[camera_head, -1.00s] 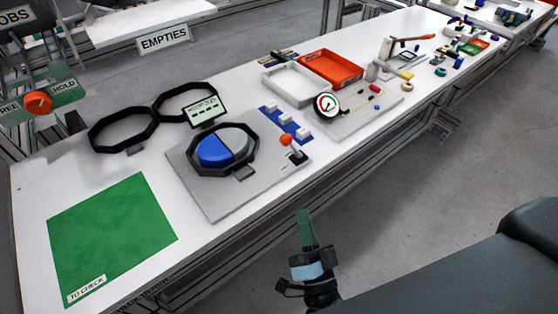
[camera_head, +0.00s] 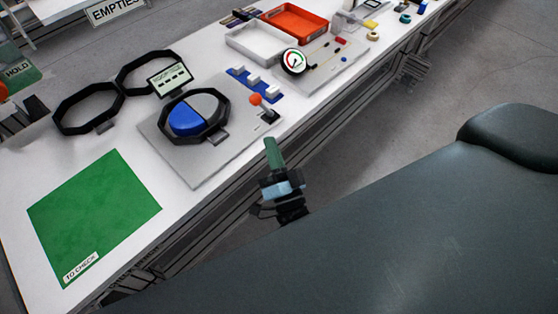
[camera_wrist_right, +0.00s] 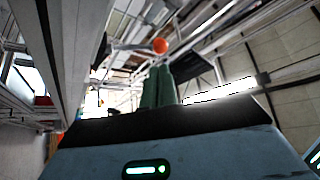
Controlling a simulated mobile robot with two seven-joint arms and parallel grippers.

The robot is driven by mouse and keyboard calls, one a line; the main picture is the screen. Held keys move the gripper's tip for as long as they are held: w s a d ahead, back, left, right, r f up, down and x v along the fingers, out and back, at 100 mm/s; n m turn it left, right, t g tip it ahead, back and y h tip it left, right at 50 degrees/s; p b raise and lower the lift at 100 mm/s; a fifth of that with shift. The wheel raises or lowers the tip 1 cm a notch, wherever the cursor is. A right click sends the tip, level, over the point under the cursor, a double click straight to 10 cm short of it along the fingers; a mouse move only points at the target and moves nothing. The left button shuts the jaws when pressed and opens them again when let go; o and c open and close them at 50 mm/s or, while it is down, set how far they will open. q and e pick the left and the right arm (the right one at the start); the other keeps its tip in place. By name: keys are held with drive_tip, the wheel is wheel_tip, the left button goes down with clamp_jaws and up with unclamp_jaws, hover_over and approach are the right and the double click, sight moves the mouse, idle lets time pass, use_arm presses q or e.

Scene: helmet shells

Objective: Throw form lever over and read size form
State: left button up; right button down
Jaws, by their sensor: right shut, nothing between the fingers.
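The form lever (camera_head: 261,105) has an orange-red ball knob and stands at the right corner of a grey plate (camera_head: 165,158). Its knob (camera_wrist_right: 160,46) also shows in the right wrist view, beyond my fingertips. On the plate, a black octagonal shell ring (camera_head: 221,125) sits around a blue and grey round form (camera_head: 187,120). A small display (camera_head: 170,79) stands behind it; its text is too small to read. My right gripper (camera_head: 272,143) is shut and empty, off the table's front edge, below and in front of the lever, not touching it. My left gripper is not in view.
Two more black octagonal rings (camera_head: 88,107) lie at the back left. A green "TO CHECK" mat (camera_head: 93,212) is at the front left. A blue strip with white blocks (camera_head: 253,82), a dial gauge (camera_head: 294,61), a white tray (camera_head: 262,43) and a red tray (camera_head: 297,22) lie behind and right.

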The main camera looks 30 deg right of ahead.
sight(257, 104)
drive_tip(key=p+x, duration=0.1)
drive_tip(key=x, duration=0.5)
drive_tip(key=shift+r, duration=0.15)
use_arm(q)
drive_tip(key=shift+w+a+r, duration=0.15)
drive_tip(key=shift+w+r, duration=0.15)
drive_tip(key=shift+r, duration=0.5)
use_arm(e)
drive_tip(key=shift+x, duration=0.75)
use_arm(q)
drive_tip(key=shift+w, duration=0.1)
use_arm(e)
drive_tip(key=shift+w, duration=0.15)
